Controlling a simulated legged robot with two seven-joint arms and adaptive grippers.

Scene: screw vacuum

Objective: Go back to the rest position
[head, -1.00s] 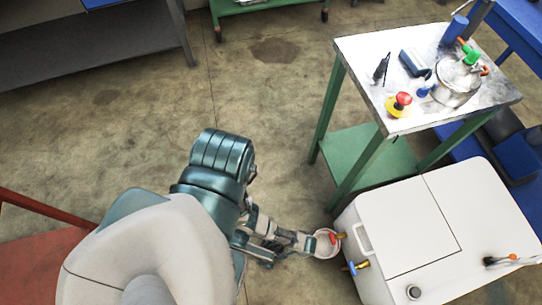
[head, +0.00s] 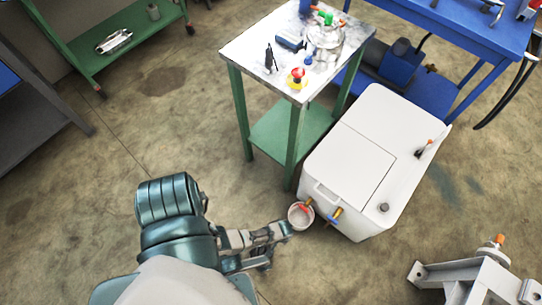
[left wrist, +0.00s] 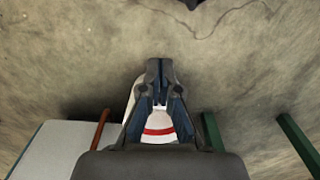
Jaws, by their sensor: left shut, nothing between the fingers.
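My left gripper (head: 284,230) reaches in from the lower left in the head view, low beside the front of the white box. Its fingertips end close to a small round white container (head: 300,217); I cannot tell whether they touch. In the left wrist view the fingers (left wrist: 160,66) are shut, with nothing visible gripped at the tips. A white piece with a red band (left wrist: 158,130) shows through the gap behind the fingertips. My right gripper is not in view.
The white box (head: 390,130) has red and blue valves at its front. A green-legged table (head: 245,50) holding a metal pot stands behind it. A blue bench (head: 470,35) is at upper right, a grey metal stand (head: 485,280) at lower right.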

